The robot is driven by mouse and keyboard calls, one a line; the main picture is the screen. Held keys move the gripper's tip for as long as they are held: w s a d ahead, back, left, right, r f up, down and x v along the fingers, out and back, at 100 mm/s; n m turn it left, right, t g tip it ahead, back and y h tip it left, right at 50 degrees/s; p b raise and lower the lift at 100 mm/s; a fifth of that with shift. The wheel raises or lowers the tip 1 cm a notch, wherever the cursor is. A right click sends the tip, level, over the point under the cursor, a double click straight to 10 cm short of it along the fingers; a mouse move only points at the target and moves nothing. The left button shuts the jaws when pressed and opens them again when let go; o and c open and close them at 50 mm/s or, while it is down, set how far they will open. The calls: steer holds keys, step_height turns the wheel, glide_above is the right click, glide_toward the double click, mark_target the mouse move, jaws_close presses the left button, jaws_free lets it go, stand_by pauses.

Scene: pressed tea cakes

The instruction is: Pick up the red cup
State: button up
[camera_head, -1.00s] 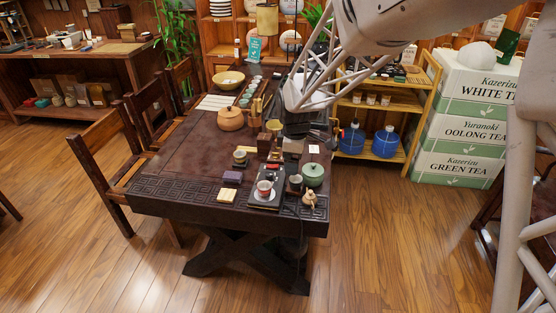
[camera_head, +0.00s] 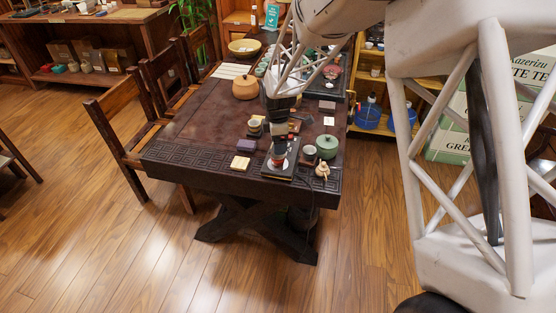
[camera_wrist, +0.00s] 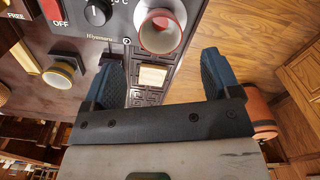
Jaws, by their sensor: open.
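The appliance (camera_head: 271,173) lies near the table's front edge.
A green lidded pot (camera_head: 327,147), a small cup (camera_head: 309,153) and a small figurine (camera_head: 322,170) stand right of the appliance. A purple box (camera_head: 246,146) and a pale block (camera_head: 240,163) lie left. The dark table (camera_head: 200,130) is bare farther left.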

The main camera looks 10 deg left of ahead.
mark_target(278, 157)
steer(key=shift+f, duration=1.25)
steer(key=shift+f, duration=0.1)
steer(key=shift+f, duration=2.55)
steer(key=c, duration=1)
steer(key=shift+r, duration=0.2)
